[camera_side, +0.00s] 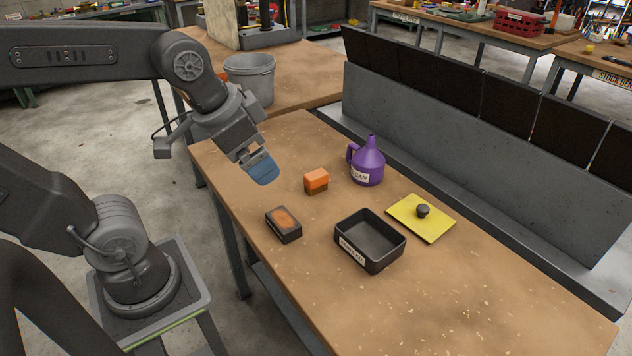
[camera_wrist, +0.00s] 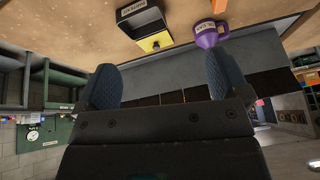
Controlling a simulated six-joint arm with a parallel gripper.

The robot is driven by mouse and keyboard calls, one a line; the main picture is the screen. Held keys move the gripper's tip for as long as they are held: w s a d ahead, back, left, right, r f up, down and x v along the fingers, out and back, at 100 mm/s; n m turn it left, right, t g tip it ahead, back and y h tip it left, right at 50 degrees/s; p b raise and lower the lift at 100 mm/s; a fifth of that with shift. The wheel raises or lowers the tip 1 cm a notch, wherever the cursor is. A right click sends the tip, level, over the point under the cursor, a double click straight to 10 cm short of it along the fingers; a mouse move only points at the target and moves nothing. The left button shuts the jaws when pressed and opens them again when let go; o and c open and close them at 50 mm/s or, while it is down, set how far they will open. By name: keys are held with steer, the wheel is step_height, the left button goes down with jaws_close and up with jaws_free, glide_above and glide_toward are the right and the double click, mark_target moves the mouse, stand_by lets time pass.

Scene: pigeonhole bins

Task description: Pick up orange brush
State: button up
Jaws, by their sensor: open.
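The orange brush (camera_side: 316,181) is a small block with an orange top and a brown lower part. It stands on the wooden table in the side view, left of the purple can.
A dark box with an orange-brown top (camera_side: 284,224), a black labelled tray (camera_side: 348,260), a yellow plate with a black knob (camera_side: 434,228) and a purple can (camera_side: 368,164) stand around the brush. A grey bucket (camera_side: 250,82) stands behind. The table's near right is clear.

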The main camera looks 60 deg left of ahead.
steer(key=w+a+f+m+g, duration=0.2)
steer(key=w+a+m, duration=0.3)
steer(key=w+m, duration=0.45)
steer(key=m+g, duration=0.3)
steer(key=m, duration=0.4)
glide_above(317, 174)
step_height(317, 174, down, 10)
steer(key=f, duration=0.9)
steer(key=shift+s, duration=0.35)
steer(key=shift+w+d+f, duration=0.1)
steer(key=shift+w+f, duration=0.1)
steer(key=shift+f, duration=1.1)
steer(key=shift+w+f, duration=0.15)
steer(key=shift+f, duration=1.1)
steer(key=shift+c, duration=0.2)
steer(key=c, duration=1)
steer(key=shift+o, duration=0.2)
steer(key=shift+r, duration=0.15)
